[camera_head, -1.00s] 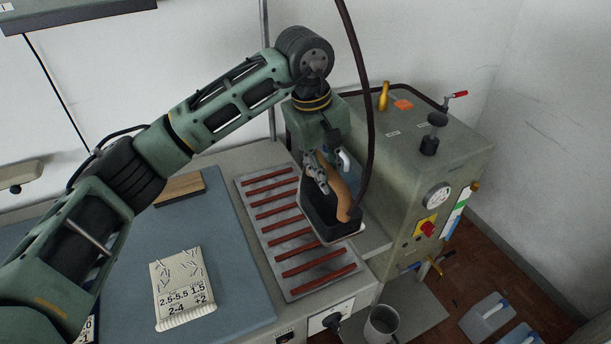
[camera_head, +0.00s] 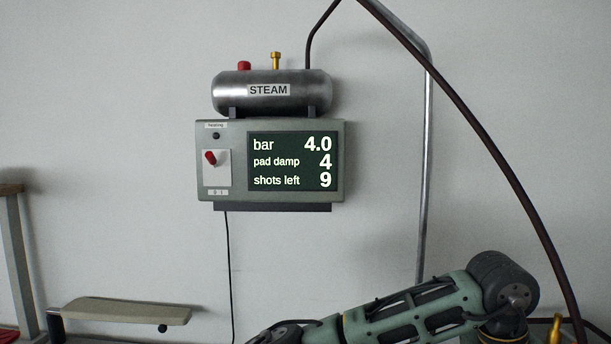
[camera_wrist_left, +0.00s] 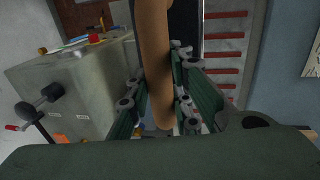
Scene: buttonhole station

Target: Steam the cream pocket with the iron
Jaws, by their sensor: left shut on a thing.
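In the left wrist view my left gripper (camera_wrist_left: 160,88) is shut around the brown handle of the iron (camera_wrist_left: 153,38). The iron's dark body shows beside the handle at the top; its sole is hidden. A small part of a cream piece with dark marks (camera_wrist_left: 314,58) shows at the right edge; I cannot tell whether it is the pocket. The head view faces the wall, with my left arm at the lower right and its gripper out of frame. The steam unit's display (camera_head: 290,160) reads bar 4.0, pad damp 4, shots left 9. My right gripper is not in view.
A rack with red bars (camera_wrist_left: 224,58) lies beside the iron, with a blue mat (camera_wrist_left: 275,75) beyond. The grey-green machine (camera_wrist_left: 75,85) stands on the other side. In the head view a steam tank (camera_head: 270,93) tops the wall unit, and a dark hose (camera_head: 480,130) hangs at the right.

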